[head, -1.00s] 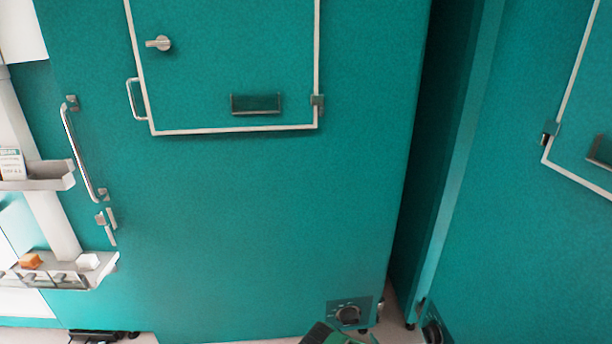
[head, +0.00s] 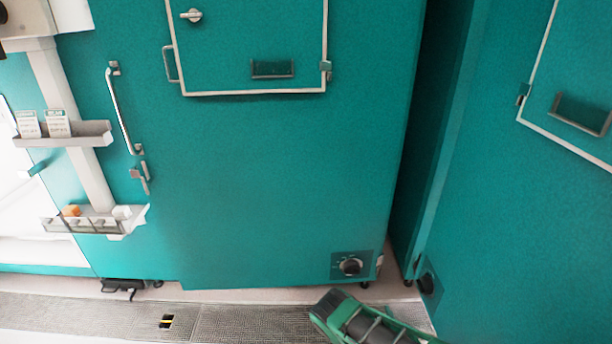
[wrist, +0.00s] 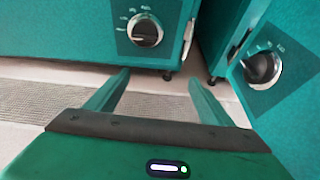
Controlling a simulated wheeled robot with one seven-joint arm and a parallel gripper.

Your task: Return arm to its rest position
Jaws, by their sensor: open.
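My gripper (wrist: 158,85) shows in the wrist view with its two green fingers spread wide apart and nothing between them. It points toward the floor strip in front of the teal growth chamber (head: 270,190). In the head view my green arm (head: 365,325) shows at the bottom right of centre, low in front of the chamber's base; the fingertips cannot be made out there. A dial (head: 351,267) on the chamber's lower right corner lies just beyond the arm; it also shows in the wrist view (wrist: 145,30), ahead of the fingers and apart from them.
A second teal chamber (head: 520,220) with its own dial (head: 428,285) stands close on the right, past a narrow dark gap. Shelves with cards (head: 60,135) and small blocks (head: 100,222) are at the left. A floor grating (head: 250,322) runs along the front.

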